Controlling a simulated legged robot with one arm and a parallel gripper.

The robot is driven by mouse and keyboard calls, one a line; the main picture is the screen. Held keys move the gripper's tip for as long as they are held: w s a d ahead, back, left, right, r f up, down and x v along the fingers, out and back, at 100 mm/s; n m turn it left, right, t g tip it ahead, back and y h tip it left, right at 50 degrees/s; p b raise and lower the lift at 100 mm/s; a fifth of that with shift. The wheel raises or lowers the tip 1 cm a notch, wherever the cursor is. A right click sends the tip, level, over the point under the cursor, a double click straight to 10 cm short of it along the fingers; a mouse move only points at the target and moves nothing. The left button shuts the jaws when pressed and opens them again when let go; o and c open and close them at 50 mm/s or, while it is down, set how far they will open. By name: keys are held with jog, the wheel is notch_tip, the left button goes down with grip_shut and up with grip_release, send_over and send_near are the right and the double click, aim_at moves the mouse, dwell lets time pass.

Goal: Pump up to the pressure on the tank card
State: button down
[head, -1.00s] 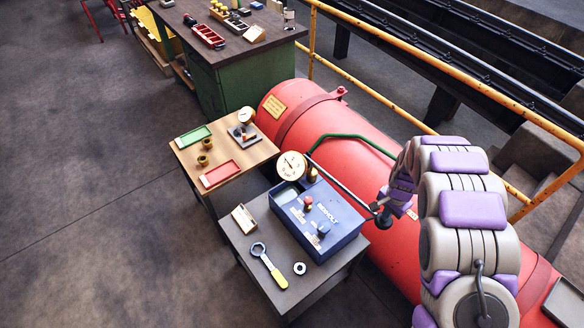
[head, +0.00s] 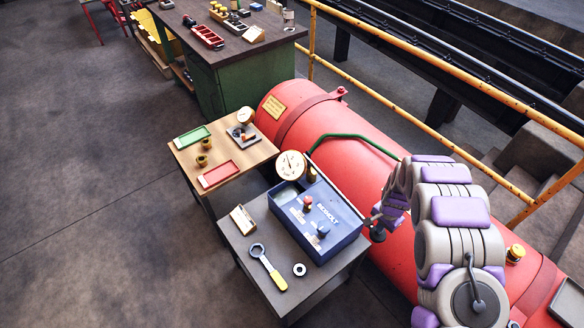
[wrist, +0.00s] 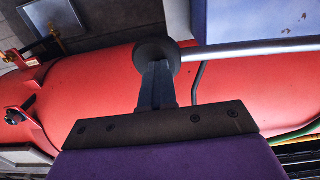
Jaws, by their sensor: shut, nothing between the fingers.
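The pump lever (wrist: 245,50) is a pale rod ending in a round black knob (wrist: 157,54). My gripper (wrist: 157,72) is shut, its fingertips at the knob and seemingly against it, not around it. In the head view my gripper is just right of the box. A yellow card (head: 275,106) is on the red tank (head: 345,125); its text is unreadable.
A ring spanner (head: 268,266), a washer (head: 299,269) and a small box (head: 242,218) lie on the grey table. A wooden table (head: 238,161) with trays and another gauge adjoins it. A yellow rail (head: 400,105) runs behind the tank. The floor at left is clear.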

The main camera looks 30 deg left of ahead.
notch_tip(320, 180, up, 16)
jog(key=p, duration=0.4)
jog(key=shift+a, duration=0.2)
jog(key=shift+d, duration=0.1)
jog(key=shift+f, duration=1.1)
jog(key=shift+r, duration=1.05)
